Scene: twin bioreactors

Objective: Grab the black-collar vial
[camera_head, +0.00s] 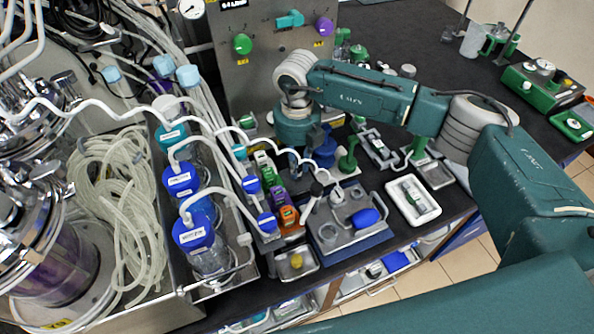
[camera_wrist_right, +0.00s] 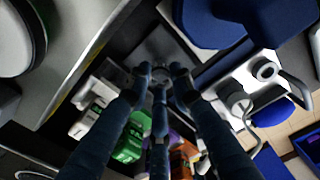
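My right gripper (camera_head: 301,182) points down in the head view, beside the row of small coloured blocks and behind the grey block. In the right wrist view its three fingers (camera_wrist_right: 162,72) come close together at the tips, over a dark grey surface. I cannot tell whether anything is between them. I cannot pick out the black-collar vial with certainty. A small dark-topped piece with a pale stem (camera_head: 316,189) stands just right of the gripper, and a white-topped piece (camera_head: 337,194) stands in the grey block (camera_head: 350,207). My left gripper is not in view.
Blue-capped bottles (camera_head: 193,230) with white tubes stand left of the gripper. An orange block (camera_head: 289,215) and a purple block (camera_head: 279,197) are close by. A white tray (camera_head: 413,200) lies to the right. A grey panel (camera_head: 275,62) rises behind.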

